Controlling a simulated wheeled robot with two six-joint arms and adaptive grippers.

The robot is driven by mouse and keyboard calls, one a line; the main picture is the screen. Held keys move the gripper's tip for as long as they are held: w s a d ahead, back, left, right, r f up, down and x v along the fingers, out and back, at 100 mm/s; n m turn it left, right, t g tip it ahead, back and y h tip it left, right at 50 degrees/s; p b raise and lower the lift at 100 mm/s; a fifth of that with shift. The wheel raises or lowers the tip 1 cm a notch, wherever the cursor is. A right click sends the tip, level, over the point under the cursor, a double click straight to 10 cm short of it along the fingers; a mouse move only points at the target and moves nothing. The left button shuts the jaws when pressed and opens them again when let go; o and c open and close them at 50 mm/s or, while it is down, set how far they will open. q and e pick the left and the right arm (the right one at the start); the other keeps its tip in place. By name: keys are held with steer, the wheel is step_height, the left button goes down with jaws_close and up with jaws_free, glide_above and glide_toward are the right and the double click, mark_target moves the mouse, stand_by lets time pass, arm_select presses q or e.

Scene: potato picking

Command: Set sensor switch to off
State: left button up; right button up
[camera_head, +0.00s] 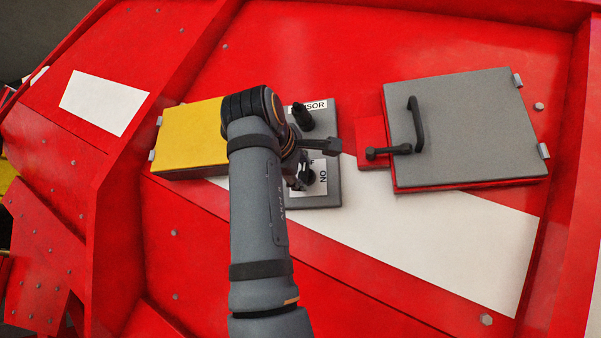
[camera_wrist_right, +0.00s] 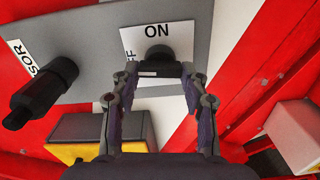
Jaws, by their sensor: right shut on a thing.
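The sensor switch is a dark round knob (camera_wrist_right: 158,54) on a grey panel (camera_head: 328,128). In the right wrist view it sits just below the "ON" text of a white label (camera_wrist_right: 172,32); part of "OFF" shows to its left. My right gripper (camera_wrist_right: 160,74) is shut on the switch, with a finger on each side. In the head view my right arm covers the left part of the panel, and the gripper (camera_head: 299,170) is partly hidden by its own wrist. The exact switch angle is hard to tell. My left gripper is not in view.
A black cylindrical knob (camera_head: 302,116) stands by the "SENSOR" label and also shows in the wrist view (camera_wrist_right: 43,92). A yellow box (camera_head: 188,142) is left of the panel. A grey lid (camera_head: 470,125) with a black handle (camera_head: 415,122) is at right.

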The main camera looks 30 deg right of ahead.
steer(key=shift+n, duration=0.9)
steer(key=o, duration=1.2)
steer(key=shift+c, duration=0.2)
steer(key=v, duration=1.2)
steer(key=shift+w, duration=0.1)
